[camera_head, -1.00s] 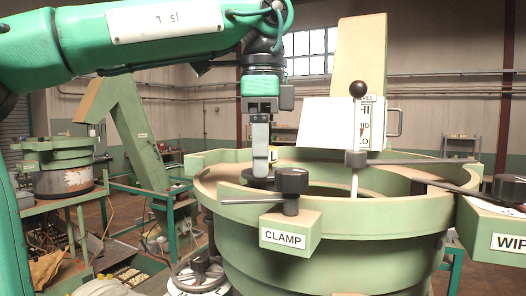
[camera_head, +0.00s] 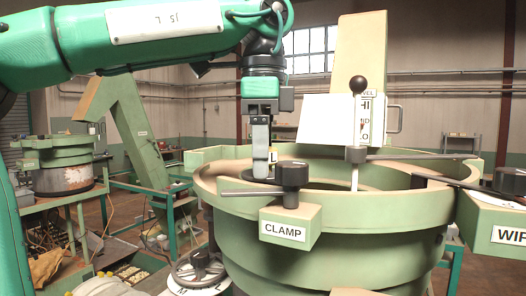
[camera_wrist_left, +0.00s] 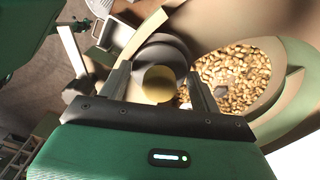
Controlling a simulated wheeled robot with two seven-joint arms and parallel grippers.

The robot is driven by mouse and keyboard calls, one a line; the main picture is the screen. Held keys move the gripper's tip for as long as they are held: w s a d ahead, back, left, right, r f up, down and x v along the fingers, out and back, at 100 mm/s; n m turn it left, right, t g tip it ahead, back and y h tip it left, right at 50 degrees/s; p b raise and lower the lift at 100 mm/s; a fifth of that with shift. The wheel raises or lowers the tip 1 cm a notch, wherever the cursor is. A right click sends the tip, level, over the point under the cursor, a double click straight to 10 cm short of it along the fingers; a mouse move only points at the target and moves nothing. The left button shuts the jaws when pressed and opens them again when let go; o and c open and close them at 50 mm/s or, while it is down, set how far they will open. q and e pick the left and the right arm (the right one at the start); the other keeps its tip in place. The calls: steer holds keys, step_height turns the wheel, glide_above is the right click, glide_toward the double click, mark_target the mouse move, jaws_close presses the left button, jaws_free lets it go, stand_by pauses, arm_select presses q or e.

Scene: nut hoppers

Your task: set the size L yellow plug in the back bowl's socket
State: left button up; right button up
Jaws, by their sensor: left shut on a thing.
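My left gripper (camera_head: 261,172) points down over the near left rim of the large green bowl (camera_head: 330,222). Its fingers are shut on the yellow plug, which shows in the left wrist view as a yellow disc (camera_wrist_left: 158,84) between the two fingers (camera_wrist_left: 159,92). In the head view a small yellow patch with an L (camera_head: 273,156) shows at the fingers. A dark round part sits just below the fingertips, behind the clamp knob (camera_head: 291,173). A dark grey round part (camera_wrist_left: 160,52) lies beside the plug in the wrist view. I cannot make out the socket or whether the plug touches it.
The CLAMP block (camera_head: 290,228) with its lever stands close to the gripper. A black-knobbed level post (camera_head: 358,120) and the wiper arm (camera_head: 450,184) cross the bowl. Many nuts (camera_wrist_left: 235,78) lie in the bowl. A handwheel (camera_head: 200,268) is below left.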

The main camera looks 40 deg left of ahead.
arm_select(q)
steer(key=shift+f, duration=0.3)
steer(key=o, duration=0.8)
